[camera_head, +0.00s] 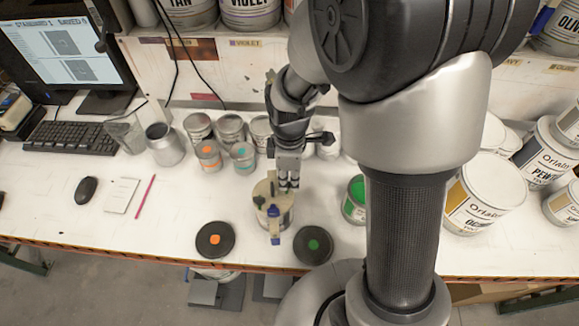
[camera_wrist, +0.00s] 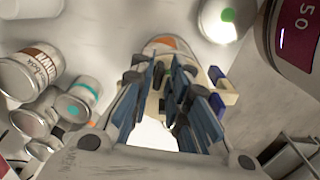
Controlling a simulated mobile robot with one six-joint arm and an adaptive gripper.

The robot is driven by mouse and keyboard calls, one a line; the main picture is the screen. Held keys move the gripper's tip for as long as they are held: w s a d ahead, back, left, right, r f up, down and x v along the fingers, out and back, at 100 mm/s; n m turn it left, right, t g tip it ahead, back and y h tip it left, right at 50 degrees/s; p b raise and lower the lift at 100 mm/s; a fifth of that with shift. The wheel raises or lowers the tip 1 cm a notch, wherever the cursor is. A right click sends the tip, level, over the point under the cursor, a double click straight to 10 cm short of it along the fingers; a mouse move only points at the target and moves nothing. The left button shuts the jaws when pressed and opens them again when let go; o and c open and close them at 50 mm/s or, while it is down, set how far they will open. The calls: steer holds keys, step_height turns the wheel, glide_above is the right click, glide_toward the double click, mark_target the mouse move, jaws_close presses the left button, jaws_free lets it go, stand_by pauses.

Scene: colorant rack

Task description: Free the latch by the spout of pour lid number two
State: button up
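A cream pour lid (camera_head: 264,190) sits on a small can (camera_head: 287,217) near the front of the bench; I see no number on it. Its blue latch piece (camera_head: 274,239) is at the front by the spout. In the wrist view, the can's orange-marked side (camera_wrist: 172,42) shows beyond the fingers, and blue latch parts (camera_wrist: 215,74) show to their right. My gripper (camera_head: 288,187) points down at the lid's top, right of its upright cream part. Its fingertips (camera_wrist: 172,78) are close together and hide much of the lid. I cannot tell whether they grip anything.
A black disc with an orange dot (camera_head: 215,239) and one with a green dot (camera_head: 313,244) lie in front. Several small cans (camera_head: 230,129) stand behind. A mouse (camera_head: 86,190) and pink pencil (camera_head: 145,196) lie left.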

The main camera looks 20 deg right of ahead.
mark_target(290, 182)
step_height(290, 182, up, 12)
steer(key=shift+f, duration=0.25)
stand_by(0.5)
steer(key=s+d+m+t+b, duration=0.2)
steer(key=s+m+t+b, duration=0.2)
steer(key=s+m, duration=1)
steer(key=s+r+b, duration=0.1)
steer(key=b, duration=0.2)
steer(key=shift+s+d+t+b, duration=0.2)
steer(key=shift+t+b, duration=0.1)
steer(key=shift+b, duration=0.1)
steer(key=shift+w, duration=0.1)
